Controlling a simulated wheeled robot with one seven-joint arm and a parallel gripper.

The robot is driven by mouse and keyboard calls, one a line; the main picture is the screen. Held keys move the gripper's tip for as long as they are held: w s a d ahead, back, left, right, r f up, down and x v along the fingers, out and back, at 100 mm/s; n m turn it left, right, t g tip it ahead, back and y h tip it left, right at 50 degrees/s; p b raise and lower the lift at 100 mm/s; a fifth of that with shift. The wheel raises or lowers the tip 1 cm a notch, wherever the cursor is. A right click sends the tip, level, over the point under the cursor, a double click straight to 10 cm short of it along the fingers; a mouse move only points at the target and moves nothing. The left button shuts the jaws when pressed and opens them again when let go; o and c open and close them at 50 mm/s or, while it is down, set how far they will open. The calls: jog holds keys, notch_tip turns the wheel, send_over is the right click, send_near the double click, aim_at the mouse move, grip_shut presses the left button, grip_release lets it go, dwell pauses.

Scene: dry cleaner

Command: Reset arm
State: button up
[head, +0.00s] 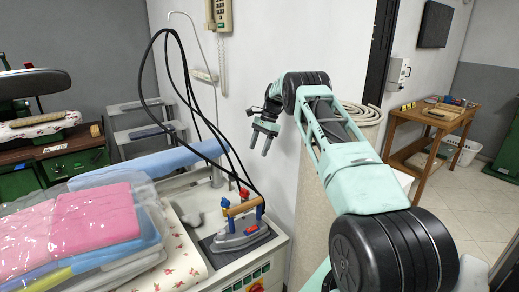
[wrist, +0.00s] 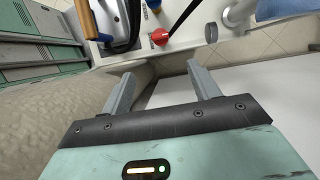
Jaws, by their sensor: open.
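My gripper (head: 260,143) is raised in front of the white wall in the head view, at the end of my teal and black arm. Its two grey fingers are apart in the wrist view (wrist: 163,92), with nothing between them. In the head view it hangs above and to the right of the iron (head: 241,232), touching nothing that I can see. The iron rests on a dark pad on the white ironing station (head: 272,252). Part of the iron shows at the top left of the wrist view (wrist: 112,22).
Folded pink laundry in clear plastic (head: 95,217) lies at the left. Black cables (head: 190,75) loop up beside the iron. A wall phone (head: 219,15) hangs above. A wooden table (head: 435,122) stands at the far right, with open tiled floor (head: 470,190) before it.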

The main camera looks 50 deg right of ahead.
jog(key=shift+d+r, duration=0.1)
jog(key=shift+r, duration=0.05)
dwell(0.5)
jog(key=w+a+r+n+b, duration=0.1)
jog(key=w+a+r+n, duration=0.15)
jog(key=a, duration=0.75)
jog(key=w+a+r+n, duration=0.1)
jog(key=a+r+n, duration=0.2)
jog(key=a, duration=0.7)
jog(key=s+a+r+n+g+b, duration=0.1)
jog(key=s+a+n, duration=0.25)
jog(key=a, duration=0.55)
jog(key=s+a+r+n+h, duration=0.1)
jog(key=s+a+n, duration=0.3)
jog(key=a, duration=0.5)
jog(key=s+a+r+n+g+b, duration=0.1)
jog(key=s+a+n, duration=0.2)
jog(key=s+a, duration=0.45)
jog(key=s+a+f+n+h, duration=0.1)
jog(key=s+a+n, duration=0.2)
jog(key=s, duration=0.6)
jog(key=s+a+f+n+h, duration=0.1)
jog(key=s+a+n, duration=0.1)
jog(key=s+n, duration=0.3)
jog(key=s+a+f+n+t+b, duration=0.1)
jog(key=s+a+n, duration=0.2)
jog(key=s, duration=1)
jog(key=shift+a+f+n+h, duration=0.3)
jog(key=shift+n+h, duration=0.1)
jog(key=shift+n, duration=0.1)
